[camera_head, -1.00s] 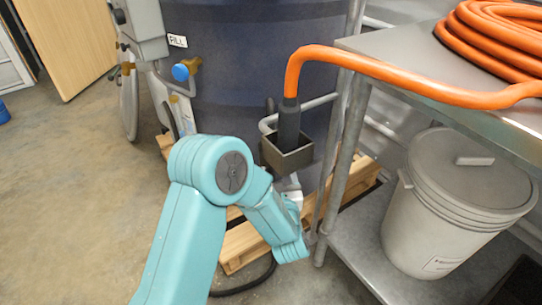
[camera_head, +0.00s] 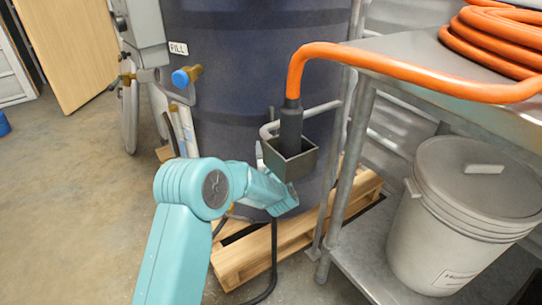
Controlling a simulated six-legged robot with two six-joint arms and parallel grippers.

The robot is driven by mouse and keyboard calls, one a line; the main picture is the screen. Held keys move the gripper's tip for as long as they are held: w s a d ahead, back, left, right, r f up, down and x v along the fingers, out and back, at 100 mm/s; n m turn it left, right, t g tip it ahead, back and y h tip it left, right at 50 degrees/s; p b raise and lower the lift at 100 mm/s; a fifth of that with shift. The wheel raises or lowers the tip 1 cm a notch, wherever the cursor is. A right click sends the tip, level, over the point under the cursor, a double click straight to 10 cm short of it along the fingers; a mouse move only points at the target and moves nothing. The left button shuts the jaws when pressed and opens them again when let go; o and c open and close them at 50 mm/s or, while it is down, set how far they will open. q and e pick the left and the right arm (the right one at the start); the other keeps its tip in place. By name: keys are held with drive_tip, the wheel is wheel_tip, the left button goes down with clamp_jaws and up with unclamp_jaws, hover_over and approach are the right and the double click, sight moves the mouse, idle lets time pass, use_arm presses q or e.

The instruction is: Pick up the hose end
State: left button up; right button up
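The hose end is a dark grey cuff (camera_head: 291,130) on an orange hose (camera_head: 420,80). It stands upright in a grey square open-topped holder (camera_head: 290,160) in front of the dark tank, with its lower tip hidden inside. My teal arm, seemingly the left one, reaches in from the lower left. Its last visible link ends just below the holder. Its gripper fingers are hidden from this view, so I cannot see whether they touch anything. My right arm does not show.
The hose runs right to a coil (camera_head: 500,40) on a metal table (camera_head: 425,50). A lidded grey bucket (camera_head: 465,220) stands on the lower shelf. The dark tank (camera_head: 250,75) with a blue-capped valve (camera_head: 181,78) sits on a wooden pallet (camera_head: 240,262). Open floor lies left.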

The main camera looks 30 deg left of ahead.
use_arm(q)
drive_tip(key=shift+w+a, duration=0.1)
drive_tip(key=shift+a, duration=0.05)
drive_tip(key=shift+r, duration=0.1)
drive_tip(key=c, duration=1.2)
drive_tip(key=shift+r, duration=0.3)
drive_tip(key=shift+r, duration=0.5)
